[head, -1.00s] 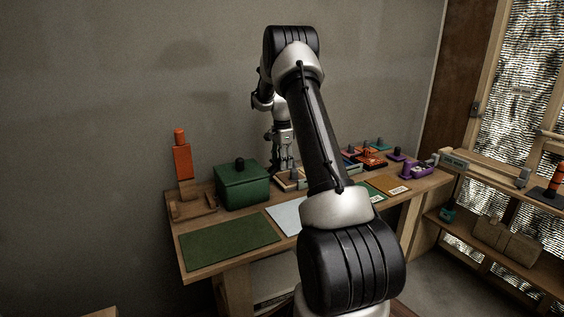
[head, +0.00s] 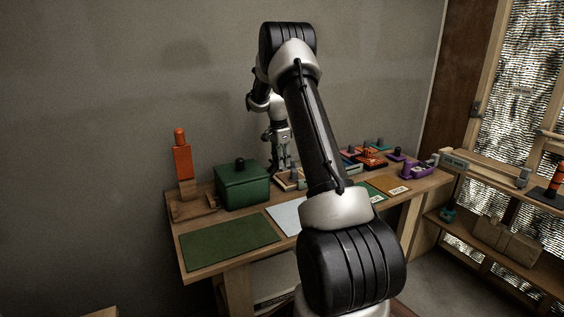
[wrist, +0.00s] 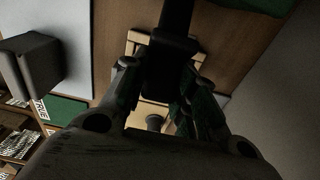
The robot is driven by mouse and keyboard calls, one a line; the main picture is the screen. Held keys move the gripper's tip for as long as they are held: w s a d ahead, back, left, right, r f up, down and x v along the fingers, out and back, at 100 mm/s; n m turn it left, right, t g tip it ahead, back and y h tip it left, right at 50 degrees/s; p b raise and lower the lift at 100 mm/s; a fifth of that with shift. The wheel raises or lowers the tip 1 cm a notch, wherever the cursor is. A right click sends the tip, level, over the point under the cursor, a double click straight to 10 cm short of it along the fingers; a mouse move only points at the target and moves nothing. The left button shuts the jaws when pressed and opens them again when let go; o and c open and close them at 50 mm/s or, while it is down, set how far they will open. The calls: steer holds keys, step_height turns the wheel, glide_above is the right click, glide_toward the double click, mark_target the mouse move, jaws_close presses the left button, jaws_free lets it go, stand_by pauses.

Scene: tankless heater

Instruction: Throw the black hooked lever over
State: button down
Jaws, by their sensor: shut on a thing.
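The black hooked lever (wrist: 176,22) shows in the wrist view as a dark bar running up from between my fingers to the top edge. My gripper (wrist: 160,85) is shut on it, with one finger on each side. The lever's pale wooden base (wrist: 137,42) shows partly behind the fingers. In the head view my gripper (head: 283,165) points down over the back of the workbench, right of the green box. The lever cannot be made out there, and my arm covers part of the area.
The green lidded box (head: 242,188) stands close left of my gripper. An orange upright handle (head: 182,160) stands at the bench's left end. Coloured fixtures (head: 371,158) crowd the right side. A green mat (head: 228,242) and a pale sheet (head: 284,218) lie bare in front.

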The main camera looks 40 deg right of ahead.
mark_target(276, 162)
steer(key=shift+w+a+r+h, duration=0.15)
steer(key=shift+a+r+h, duration=0.6)
steer(key=shift+h, duration=0.35)
steer(key=a+h, duration=0.2)
steer(key=shift+w+r+g+h, duration=0.15)
steer(key=shift+r+g+h, duration=0.15)
steer(key=shift+r, duration=0.1)
steer(key=shift+w+a+r+g+h, duration=0.1)
steer(key=shift+a+r+h, duration=0.05)
steer(key=shift+a+h, duration=0.55)
steer(key=shift+w+a+r+g+h, duration=0.15)
steer(key=shift+a+h, duration=0.35)
steer(key=shift+h, duration=0.35)
steer(key=shift+a+r+g+h, duration=0.1)
steer(key=shift+a+r+h, duration=0.05)
steer(key=shift+a+h, duration=0.55)
steer(key=c, duration=1.1)
jaws_free()
steer(key=v, duration=1.2)
